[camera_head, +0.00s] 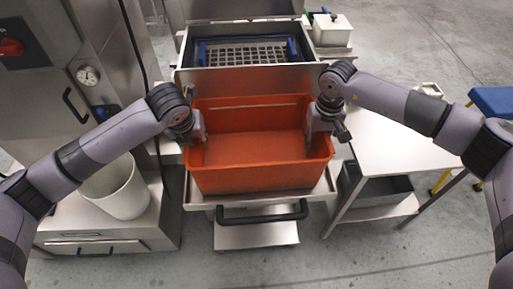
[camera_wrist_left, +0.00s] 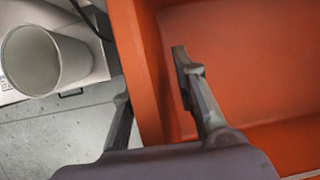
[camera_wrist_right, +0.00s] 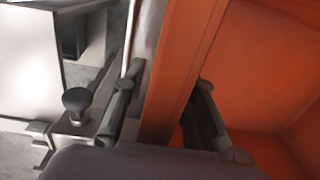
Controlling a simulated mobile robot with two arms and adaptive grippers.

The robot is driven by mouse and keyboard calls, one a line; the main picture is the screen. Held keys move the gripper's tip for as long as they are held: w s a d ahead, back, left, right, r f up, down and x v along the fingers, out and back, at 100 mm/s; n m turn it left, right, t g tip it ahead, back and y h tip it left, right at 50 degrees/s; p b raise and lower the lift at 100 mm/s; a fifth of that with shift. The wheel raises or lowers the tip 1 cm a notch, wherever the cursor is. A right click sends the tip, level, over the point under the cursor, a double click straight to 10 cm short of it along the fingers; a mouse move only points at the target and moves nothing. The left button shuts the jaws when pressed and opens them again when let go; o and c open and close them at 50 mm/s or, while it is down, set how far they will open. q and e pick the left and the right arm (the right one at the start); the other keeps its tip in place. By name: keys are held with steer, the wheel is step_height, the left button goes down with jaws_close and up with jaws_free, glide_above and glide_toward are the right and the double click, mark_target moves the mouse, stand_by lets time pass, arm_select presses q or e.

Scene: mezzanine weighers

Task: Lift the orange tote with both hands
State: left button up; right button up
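The orange tote (camera_head: 258,178) sits upright and empty on a metal shelf with a black handle, in the middle of the head view. My left gripper (camera_head: 196,140) is at the tote's left wall. In the left wrist view (camera_wrist_left: 155,90) its fingers are apart, one outside the wall and one inside. My right gripper (camera_head: 322,132) is at the tote's right wall. In the right wrist view (camera_wrist_right: 168,95) its fingers also straddle the wall, one on each side. I cannot clearly tell whether the fingertips press on the walls.
A metal machine with a mesh tray (camera_head: 246,52) stands behind the tote. A white bucket (camera_head: 118,188) is at left by a cabinet with a gauge. A white-topped table (camera_head: 400,145) is at right, with a grey bin (camera_head: 385,190) below. A black knob (camera_wrist_right: 77,100) is near my right gripper.

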arm_select(q)
steer(key=shift+c, duration=0.2)
arm_select(e)
steer(key=shift+c, duration=0.2)
arm_select(q)
jaws_close()
arm_select(e)
jaws_close()
